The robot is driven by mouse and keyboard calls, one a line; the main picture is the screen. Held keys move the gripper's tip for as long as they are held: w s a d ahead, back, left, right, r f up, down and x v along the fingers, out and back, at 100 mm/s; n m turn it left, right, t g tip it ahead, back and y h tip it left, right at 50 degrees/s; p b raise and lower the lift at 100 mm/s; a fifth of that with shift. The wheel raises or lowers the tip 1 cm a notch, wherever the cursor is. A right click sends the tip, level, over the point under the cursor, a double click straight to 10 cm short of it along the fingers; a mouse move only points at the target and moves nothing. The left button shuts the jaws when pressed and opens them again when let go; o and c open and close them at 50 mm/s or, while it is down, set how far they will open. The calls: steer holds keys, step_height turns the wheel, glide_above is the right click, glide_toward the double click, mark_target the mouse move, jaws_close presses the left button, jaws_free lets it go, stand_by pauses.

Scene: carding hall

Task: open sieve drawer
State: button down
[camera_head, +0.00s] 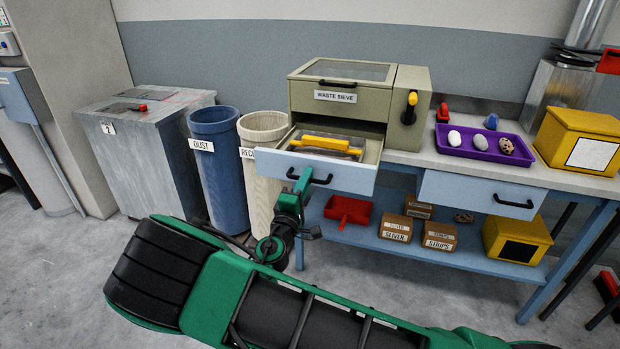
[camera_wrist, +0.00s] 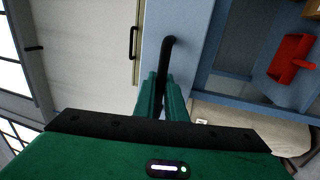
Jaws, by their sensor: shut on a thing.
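The waste sieve (camera_head: 345,97) is a beige box on the blue bench, with a labelled front. Its drawer (camera_head: 350,175) is pulled out below it, with a pale blue front and a yellow-handled item (camera_head: 320,143) lying inside. My gripper (camera_head: 302,182) is at the drawer front, shut on the black bar handle (camera_head: 320,180). In the wrist view the green fingers (camera_wrist: 162,92) close around one end of the black handle (camera_wrist: 168,50), partly hiding it.
A purple tray (camera_head: 485,148) with several egg-like lumps stands right of the sieve. A blue dust bin (camera_head: 215,175) and a cream bin (camera_head: 262,190) stand left of the drawer. A red dustpan (camera_head: 350,210) and several small boxes sit on the lower shelf.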

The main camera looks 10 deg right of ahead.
steer(key=shift+s+a+f, duration=0.2)
steer(key=shift+f, duration=0.05)
steer(key=c, duration=2.1)
jaws_free()
steer(key=shift+d+r, duration=0.1)
steer(key=v, duration=1)
steer(key=shift+s+a, duration=0.25)
steer(key=shift+a, duration=0.05)
steer(key=shift+d, duration=0.15)
